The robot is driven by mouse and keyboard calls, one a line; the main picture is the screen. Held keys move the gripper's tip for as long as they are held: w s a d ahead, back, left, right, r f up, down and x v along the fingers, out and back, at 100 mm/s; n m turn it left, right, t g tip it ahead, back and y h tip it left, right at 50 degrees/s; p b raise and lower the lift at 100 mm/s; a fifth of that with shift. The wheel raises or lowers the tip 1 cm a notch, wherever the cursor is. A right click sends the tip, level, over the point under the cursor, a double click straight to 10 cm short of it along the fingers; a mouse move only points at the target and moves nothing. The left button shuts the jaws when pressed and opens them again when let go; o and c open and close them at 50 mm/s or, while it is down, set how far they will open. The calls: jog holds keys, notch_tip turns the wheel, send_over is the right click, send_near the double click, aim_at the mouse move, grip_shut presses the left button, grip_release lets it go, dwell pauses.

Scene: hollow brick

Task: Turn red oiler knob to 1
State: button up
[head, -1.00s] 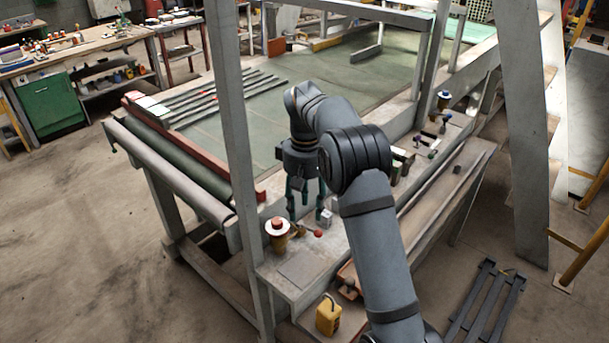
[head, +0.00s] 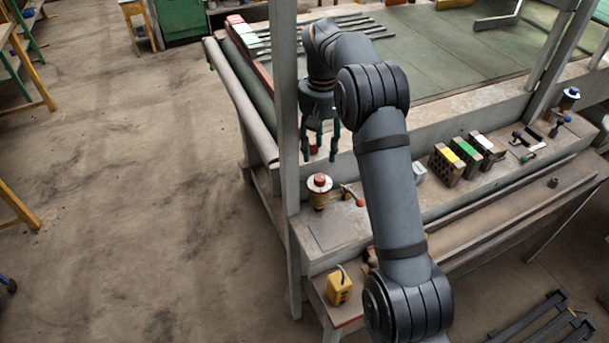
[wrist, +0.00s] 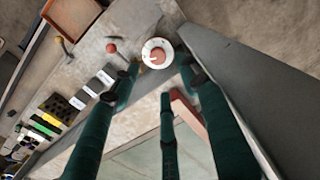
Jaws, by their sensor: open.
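The red oiler (head: 320,194) is a brass-coloured cup with a white rim and a red knob (head: 320,180) on top. It stands upright on the near left end of the bench ledge. In the wrist view the red oiler (wrist: 157,54) is seen from above, near the top centre, with a pale mark on its red knob; I cannot read any numbers. My gripper (head: 320,150) has dark green fingers, spread and empty, pointing down behind and above the oiler. In the wrist view my gripper (wrist: 160,72) has its fingertips around the oiler's lower edge in the picture, apparently not touching.
A lever with a red ball (head: 360,202) is right beside the oiler. A grey post (head: 285,120) stands close on the left. Bricks with coloured tops (head: 466,153) and a blue-topped oiler (head: 568,98) are farther right. A yellow box (head: 338,287) sits below in front.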

aim_at(320, 177)
jog(key=f, duration=0.6)
jog(key=f+p, duration=0.1)
jog(key=f, duration=0.2)
jog(key=shift+w+d+f, duration=0.1)
jog(key=shift+w+d, duration=0.1)
jog(key=shift+d, duration=0.15)
jog(key=shift+a+f, duration=0.1)
jog(key=shift+f, duration=0.2)
jog(key=c, duration=0.3)
jog(key=c, duration=0.8)
grip_shut()
